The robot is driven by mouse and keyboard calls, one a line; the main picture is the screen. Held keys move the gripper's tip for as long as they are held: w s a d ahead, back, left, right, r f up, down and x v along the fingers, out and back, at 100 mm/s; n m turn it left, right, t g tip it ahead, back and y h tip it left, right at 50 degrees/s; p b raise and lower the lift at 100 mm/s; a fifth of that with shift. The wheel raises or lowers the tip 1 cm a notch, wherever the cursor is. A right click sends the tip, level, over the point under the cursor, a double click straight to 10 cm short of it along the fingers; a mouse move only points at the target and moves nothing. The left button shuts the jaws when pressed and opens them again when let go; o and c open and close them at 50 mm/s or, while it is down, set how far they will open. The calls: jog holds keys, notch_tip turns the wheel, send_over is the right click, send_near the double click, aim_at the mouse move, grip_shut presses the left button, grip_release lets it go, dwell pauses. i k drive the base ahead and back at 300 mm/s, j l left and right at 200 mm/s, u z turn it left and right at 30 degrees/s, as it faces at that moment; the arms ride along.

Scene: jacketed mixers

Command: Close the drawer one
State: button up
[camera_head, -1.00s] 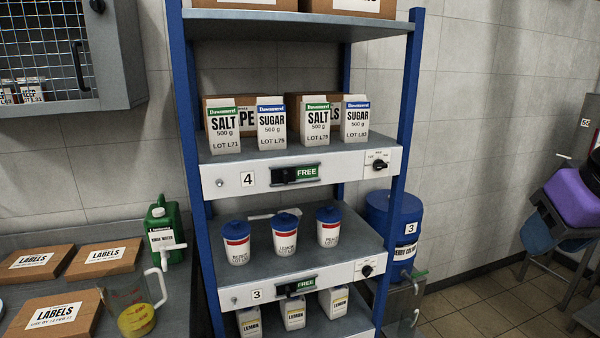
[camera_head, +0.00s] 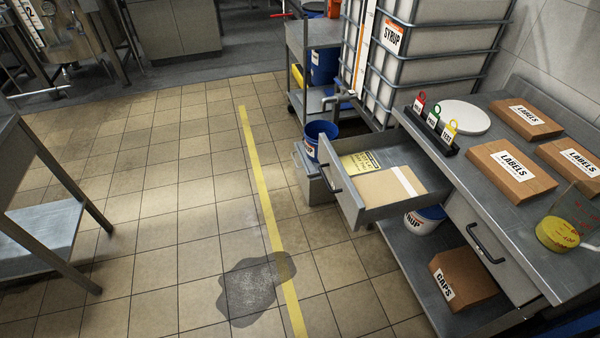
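A drawer (camera_head: 368,213) under the steel bench stands pulled out into the aisle, with a dark bar handle (camera_head: 331,178) on its front. A brown item (camera_head: 388,191) and a yellow labelled sheet (camera_head: 360,161) lie inside it. A second drawer (camera_head: 462,219) in the same bench, nearer to me, is shut and has a dark handle (camera_head: 486,243). I see no number on either drawer, so I cannot tell from a label which is drawer one. My gripper is not in view.
The bench top (camera_head: 455,180) holds several brown boxes, colored tags on a stand (camera_head: 436,127) and a measuring jug (camera_head: 560,232). A dark puddle (camera_head: 250,287) lies on the tiles beside a yellow floor line (camera_head: 262,195). A steel table (camera_head: 45,225) stands left; the floor between is open.

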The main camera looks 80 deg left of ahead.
aim_at(391, 148)
jog(key=u, duration=2.35)
